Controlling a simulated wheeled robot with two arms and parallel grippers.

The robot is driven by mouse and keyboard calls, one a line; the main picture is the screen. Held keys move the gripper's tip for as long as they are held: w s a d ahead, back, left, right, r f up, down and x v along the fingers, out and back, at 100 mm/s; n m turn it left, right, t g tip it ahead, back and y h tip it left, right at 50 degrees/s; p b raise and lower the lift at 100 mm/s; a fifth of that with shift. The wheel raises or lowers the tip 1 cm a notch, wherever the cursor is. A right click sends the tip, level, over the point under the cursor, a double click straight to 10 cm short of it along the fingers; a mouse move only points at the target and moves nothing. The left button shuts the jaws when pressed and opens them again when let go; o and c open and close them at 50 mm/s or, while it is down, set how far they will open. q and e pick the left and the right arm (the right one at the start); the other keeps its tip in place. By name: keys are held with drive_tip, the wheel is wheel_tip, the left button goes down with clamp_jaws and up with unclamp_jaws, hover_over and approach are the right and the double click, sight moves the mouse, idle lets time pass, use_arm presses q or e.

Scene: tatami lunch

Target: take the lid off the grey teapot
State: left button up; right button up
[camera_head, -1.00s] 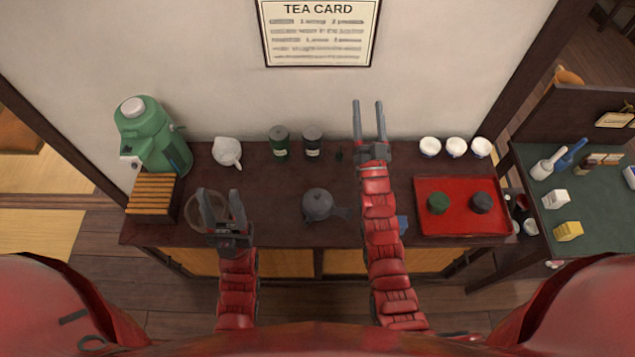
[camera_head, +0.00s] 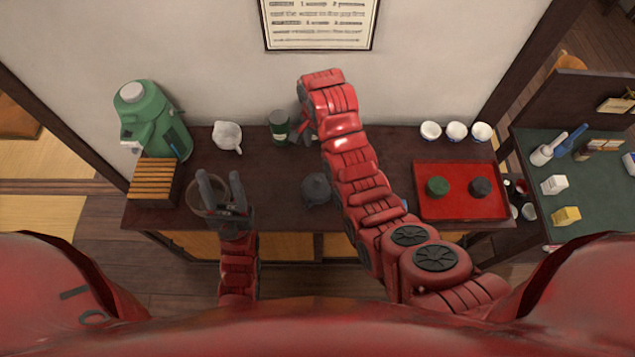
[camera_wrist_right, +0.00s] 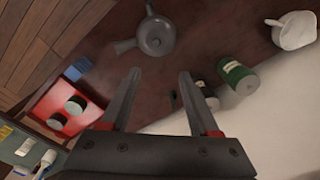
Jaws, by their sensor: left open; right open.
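The grey teapot (camera_head: 317,190) stands on the dark counter, left of my right arm, which hides its right side in the head view. In the right wrist view the teapot (camera_wrist_right: 155,37) shows whole, with its side handle, and its round lid is on top. My right gripper (camera_wrist_right: 158,75) is open and empty in the wrist view, with the teapot beyond its fingertips, apart from them. The head view mostly hides this gripper behind the arm. My left gripper (camera_head: 221,181) is open and empty, over a round bowl (camera_head: 197,203) at the counter's left.
A green tea canister (camera_head: 279,127) and a dark canister (camera_wrist_right: 207,95) stand behind the teapot, close to my right gripper. A white spouted pot (camera_head: 228,136), green dispenser (camera_head: 160,125) and slatted box (camera_head: 153,184) are left. A red tray (camera_head: 458,207) and white cups (camera_head: 456,131) are right.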

drive_tip(key=b, duration=1)
hover_over(317, 179)
wheel_tip(317, 179, down, 10)
drive_tip(key=shift+w+f, duration=0.15)
drive_tip(key=shift+f, duration=0.1)
drive_tip(key=shift+f+p, duration=0.3)
drive_tip(key=shift+f, duration=0.45)
wheel_tip(317, 179, down, 4)
drive_tip(key=p, duration=0.3)
drive_tip(key=shift+r, duration=0.2)
drive_tip(key=shift+d+f, duration=0.1)
drive_tip(key=shift+f, duration=0.8)
clamp_jaws()
